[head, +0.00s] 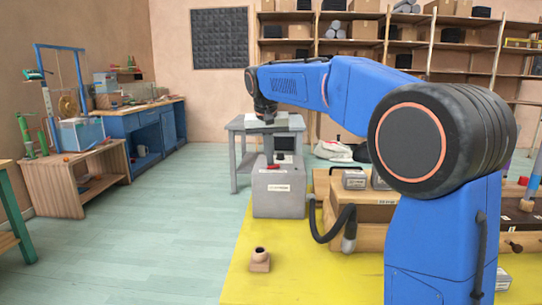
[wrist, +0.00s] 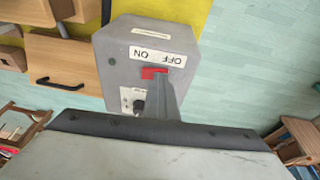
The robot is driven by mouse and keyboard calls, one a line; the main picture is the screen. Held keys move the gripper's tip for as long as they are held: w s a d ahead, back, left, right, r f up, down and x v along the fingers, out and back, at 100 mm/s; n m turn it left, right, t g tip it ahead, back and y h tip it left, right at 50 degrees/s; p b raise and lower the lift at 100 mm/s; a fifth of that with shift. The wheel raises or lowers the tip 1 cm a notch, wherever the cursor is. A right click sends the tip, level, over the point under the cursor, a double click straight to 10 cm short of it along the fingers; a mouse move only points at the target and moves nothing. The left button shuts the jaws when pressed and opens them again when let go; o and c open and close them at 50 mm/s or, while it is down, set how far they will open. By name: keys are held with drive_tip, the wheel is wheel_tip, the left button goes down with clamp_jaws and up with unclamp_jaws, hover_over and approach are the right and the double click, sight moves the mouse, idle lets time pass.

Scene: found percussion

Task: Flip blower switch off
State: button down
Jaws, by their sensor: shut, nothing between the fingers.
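The blower is a grey box (head: 279,195) in the middle of the head view. It also fills the upper middle of the wrist view (wrist: 120,55). Its red switch (wrist: 154,72) sits beside a white label (wrist: 158,56) with the words OFF and ON, upside down in the wrist view. The switch shows as a small red patch (head: 272,167) on the box top in the head view. I cannot tell which way it is tipped. My gripper (wrist: 162,80) is shut and empty, its tip right at the switch; whether it touches is unclear. My gripper (head: 277,142) reaches down above the box in the head view.
A dark knob (wrist: 139,105) stands on the same panel. A black hose (head: 342,225) lies beside the box, near a wooden cabinet (head: 375,212). A grey table (head: 236,125) stands behind.

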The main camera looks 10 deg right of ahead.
drive_tip(key=shift+s+d, duration=0.2)
drive_tip(key=shift+d, duration=0.45)
drive_tip(key=shift+r, duration=0.5)
drive_tip(key=w+a+v, duration=0.1)
drive_tip(key=v, duration=1.2)
drive_tip(key=shift+w+a, duration=0.1)
